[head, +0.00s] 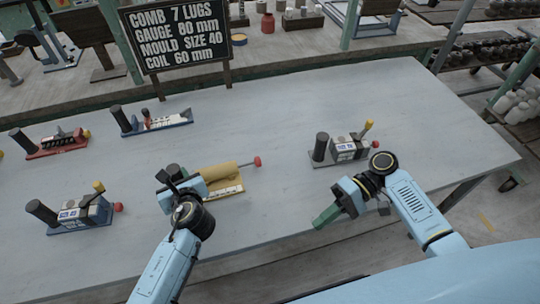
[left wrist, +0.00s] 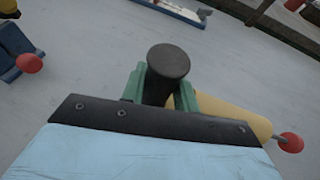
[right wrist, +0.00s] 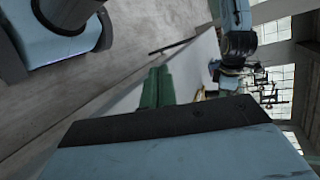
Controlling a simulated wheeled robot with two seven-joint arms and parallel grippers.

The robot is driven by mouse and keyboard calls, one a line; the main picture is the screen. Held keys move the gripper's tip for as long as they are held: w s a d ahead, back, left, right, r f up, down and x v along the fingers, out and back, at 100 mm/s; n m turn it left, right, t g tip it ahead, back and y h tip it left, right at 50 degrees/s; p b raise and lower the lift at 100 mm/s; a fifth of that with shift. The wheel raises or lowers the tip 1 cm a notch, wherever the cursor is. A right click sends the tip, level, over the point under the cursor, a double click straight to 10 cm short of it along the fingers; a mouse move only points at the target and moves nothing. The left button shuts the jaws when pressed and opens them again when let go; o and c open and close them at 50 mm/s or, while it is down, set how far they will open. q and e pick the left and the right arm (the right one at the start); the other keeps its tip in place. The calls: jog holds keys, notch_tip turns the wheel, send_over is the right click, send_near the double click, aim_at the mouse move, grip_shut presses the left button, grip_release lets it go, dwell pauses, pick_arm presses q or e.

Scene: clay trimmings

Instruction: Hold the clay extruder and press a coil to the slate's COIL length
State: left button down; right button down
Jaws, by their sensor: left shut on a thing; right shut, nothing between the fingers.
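The slate (head: 187,40) at the back reads COMB 7 LUGS, GAUGE 80 mm, MOULD SIZE 40, COIL 60 mm. The clay extruder has a tan-yellow barrel (head: 218,176) and a rod ending in a red knob (head: 257,161) on its right. A pale marked strip (head: 230,190) runs along its front. My left gripper (left wrist: 168,92) is shut on the extruder's dark upright handle (left wrist: 168,62). The knob also shows in the left wrist view (left wrist: 290,142). My right gripper (head: 324,217) is shut and empty, right of and nearer than the extruder, apart from it. I cannot make out a coil.
A labelled blue mould device (head: 80,214) stands front left and a similar grey one (head: 345,149) to the right. A red-based tool (head: 57,146) and a blue-based tool (head: 152,121) lie behind left. The table (head: 420,100) is clear at right and between extruder and right mould device.

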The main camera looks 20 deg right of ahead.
aim_at(258, 162)
jog(key=w+t+h, duration=0.1)
jog(key=w, duration=0.2)
jog(key=w+r+t+h, duration=0.1)
jog(key=w, duration=0.2)
jog(key=w+r+t+h, duration=0.1)
jog(key=w, duration=0.2)
jog(key=shift+w+r+n+t+h, duration=0.25)
jog(key=shift+w+n+t+h, duration=0.05)
jog(key=shift+n+t+h, duration=0.1)
jog(key=w+d+r+t+h, duration=0.25)
jog(key=w+r+t, duration=0.2)
jog(key=w, duration=0.45)
jog(key=shift+n+h, duration=0.3)
jog(key=shift+h, duration=0.05)
jog(key=x, duration=0.4)
jog(key=a+x, duration=0.1)
jog(key=x, duration=0.4)
jog(key=shift+r, duration=0.1)
jog(key=a, duration=0.3)
jog(key=shift+a, duration=0.55)
